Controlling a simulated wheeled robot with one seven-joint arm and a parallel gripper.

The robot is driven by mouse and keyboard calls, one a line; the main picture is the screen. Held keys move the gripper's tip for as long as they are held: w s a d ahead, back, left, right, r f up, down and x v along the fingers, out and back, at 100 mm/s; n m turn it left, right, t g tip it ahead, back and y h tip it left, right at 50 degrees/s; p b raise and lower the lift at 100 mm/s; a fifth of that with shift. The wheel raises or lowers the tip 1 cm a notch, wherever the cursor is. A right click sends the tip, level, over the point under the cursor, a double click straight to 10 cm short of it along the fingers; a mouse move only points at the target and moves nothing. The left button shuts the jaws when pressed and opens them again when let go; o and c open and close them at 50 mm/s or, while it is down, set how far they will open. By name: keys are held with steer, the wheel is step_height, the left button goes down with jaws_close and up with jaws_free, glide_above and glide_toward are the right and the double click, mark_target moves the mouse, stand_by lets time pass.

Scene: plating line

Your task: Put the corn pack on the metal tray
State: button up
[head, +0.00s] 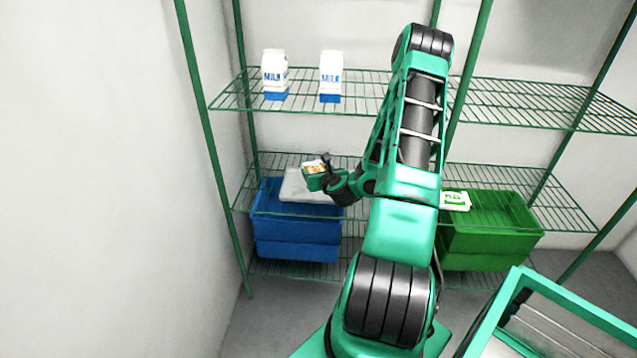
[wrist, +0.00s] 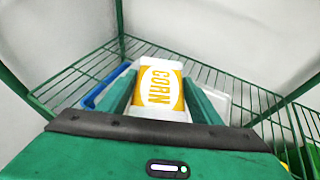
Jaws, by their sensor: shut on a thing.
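My gripper (wrist: 160,100) is shut on the corn pack (wrist: 158,88), a white box with a yellow panel reading CORN. The pack sits between the two green fingers. In the head view the corn pack (head: 314,168) shows small at the end of my gripper (head: 317,176), over the middle shelf. The metal tray (head: 296,188), pale grey, lies on that shelf at the left, below and behind my gripper. In the wrist view the tray (wrist: 217,100) shows partly behind the pack and fingers. I cannot tell whether the pack touches it.
A blue bin (head: 295,240) stands low at the left and a green bin (head: 490,243) low at the right. Two milk cartons (head: 275,76) (head: 330,77) stand on the upper shelf (head: 235,97). A white-green pack (head: 455,200) lies at the right. Shelf posts flank the space.

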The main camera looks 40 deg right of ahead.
steer(key=w+d+f, duration=0.1)
steer(key=d, duration=0.1)
steer(key=w+d+f, duration=0.3)
steer(key=d, duration=0.1)
steer(key=shift+w+f, duration=0.15)
steer(key=shift+f, duration=0.2)
steer(key=shift+d+f, duration=0.1)
steer(key=shift+f, duration=1.9)
steer(key=o, duration=1.3)
steer(key=shift+f, duration=0.1)
